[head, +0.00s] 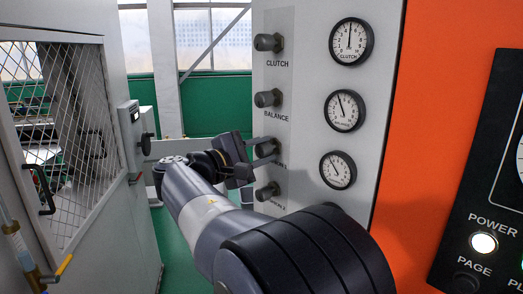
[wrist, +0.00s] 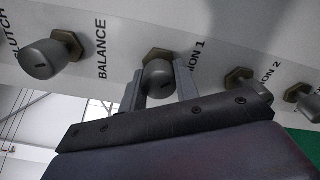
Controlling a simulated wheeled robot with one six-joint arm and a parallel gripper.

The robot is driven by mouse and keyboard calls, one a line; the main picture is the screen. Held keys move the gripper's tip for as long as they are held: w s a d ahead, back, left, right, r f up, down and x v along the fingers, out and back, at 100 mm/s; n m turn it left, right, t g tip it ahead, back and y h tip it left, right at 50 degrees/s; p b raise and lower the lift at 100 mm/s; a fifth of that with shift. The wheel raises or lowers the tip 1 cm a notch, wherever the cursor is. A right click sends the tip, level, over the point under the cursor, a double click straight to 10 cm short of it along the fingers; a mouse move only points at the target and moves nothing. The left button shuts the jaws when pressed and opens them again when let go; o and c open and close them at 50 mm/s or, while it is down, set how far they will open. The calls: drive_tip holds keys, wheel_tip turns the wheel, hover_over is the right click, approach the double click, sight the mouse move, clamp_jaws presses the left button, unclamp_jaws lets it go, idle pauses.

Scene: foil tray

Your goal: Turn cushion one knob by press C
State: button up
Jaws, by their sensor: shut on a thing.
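The cushion one knob (wrist: 158,80) is a grey round knob on a brass-coloured hex base, third down the pale panel. In the wrist view it sits between the two fingers of my gripper (wrist: 160,84), which is shut on it. A short dark mark shows on the knob's face. Its label is partly hidden and reads "ION 1". In the head view my gripper (head: 262,155) reaches the panel at this knob and covers much of it. The third dial (head: 338,170) is beside it, its needle pointing up and left; its label is too small to read.
The balance knob (head: 268,98) and clutch knob (head: 268,42) are above. The cushion two knob (head: 267,191) is close below. Clutch (head: 351,41) and balance (head: 344,110) dials are to the right. A mesh-windowed cabinet (head: 75,130) stands left, with a gap between it and the panel.

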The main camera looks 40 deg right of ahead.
drive_tip(key=o, duration=1)
drive_tip(key=a+b, duration=0.2)
drive_tip(key=a, duration=0.9)
drive_tip(key=shift+s+b, duration=0.15)
drive_tip(key=shift+b, duration=0.25)
drive_tip(key=shift+d, duration=0.1)
idle(1.3)
